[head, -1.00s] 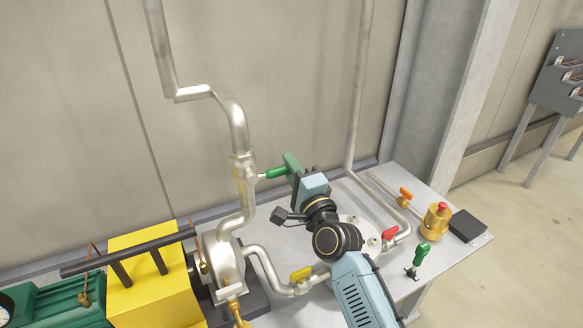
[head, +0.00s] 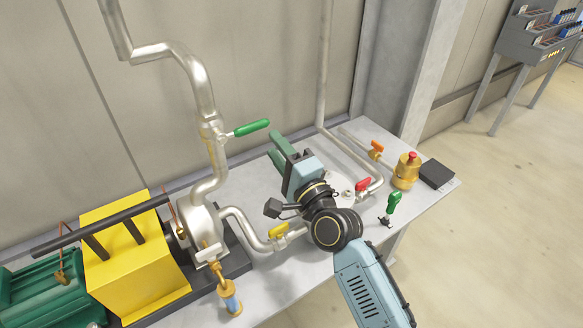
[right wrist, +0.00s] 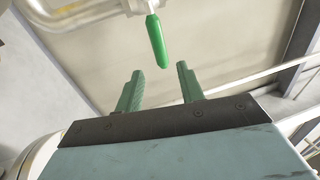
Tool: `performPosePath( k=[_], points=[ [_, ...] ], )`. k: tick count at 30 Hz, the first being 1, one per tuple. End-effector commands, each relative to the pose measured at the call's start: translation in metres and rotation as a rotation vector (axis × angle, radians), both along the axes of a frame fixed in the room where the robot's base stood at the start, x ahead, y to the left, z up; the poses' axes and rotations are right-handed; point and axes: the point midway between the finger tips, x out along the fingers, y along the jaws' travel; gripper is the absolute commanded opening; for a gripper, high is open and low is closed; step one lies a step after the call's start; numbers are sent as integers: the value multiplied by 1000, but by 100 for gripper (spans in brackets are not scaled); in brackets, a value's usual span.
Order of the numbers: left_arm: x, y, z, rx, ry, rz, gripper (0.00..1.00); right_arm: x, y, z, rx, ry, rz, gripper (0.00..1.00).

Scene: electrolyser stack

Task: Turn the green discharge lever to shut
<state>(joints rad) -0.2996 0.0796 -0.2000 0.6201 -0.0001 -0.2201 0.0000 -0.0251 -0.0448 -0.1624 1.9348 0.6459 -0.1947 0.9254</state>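The green discharge lever (head: 250,128) is on the silver discharge pipe (head: 214,150) and sticks out to the right, roughly across the pipe's upright run. My right gripper (head: 276,144) is apart from the lever, to its right and slightly lower in the head view. In the right wrist view its two green fingers (right wrist: 159,82) are spread with nothing between them. The lever (right wrist: 156,42) hangs into that view beyond the fingertips, in line with the gap. My left gripper is not in view.
On the bench (head: 320,262) are a yellow-handled valve (head: 279,231), a red-handled valve (head: 363,184), an orange-handled valve (head: 376,148) and a small green-handled valve (head: 393,203). A brass unit with a red button (head: 406,172) stands at right. A yellow block (head: 135,255) is at left.

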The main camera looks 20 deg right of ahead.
Motion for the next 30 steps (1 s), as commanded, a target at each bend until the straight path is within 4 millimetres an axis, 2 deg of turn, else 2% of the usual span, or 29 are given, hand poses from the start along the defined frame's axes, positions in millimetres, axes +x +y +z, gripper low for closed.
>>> performPosePath(
  k=[3,10,26,30],
  points=[
    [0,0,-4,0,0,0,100,-23,-6,-7,-2,1,0,38],
    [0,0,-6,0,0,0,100,-48,-13,-11,-1,0,0,38],
    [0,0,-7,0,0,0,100,-52,-14,-10,0,-1,0,38],
    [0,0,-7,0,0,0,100,-57,-11,-18,-67,23,14,38]
  ],
)
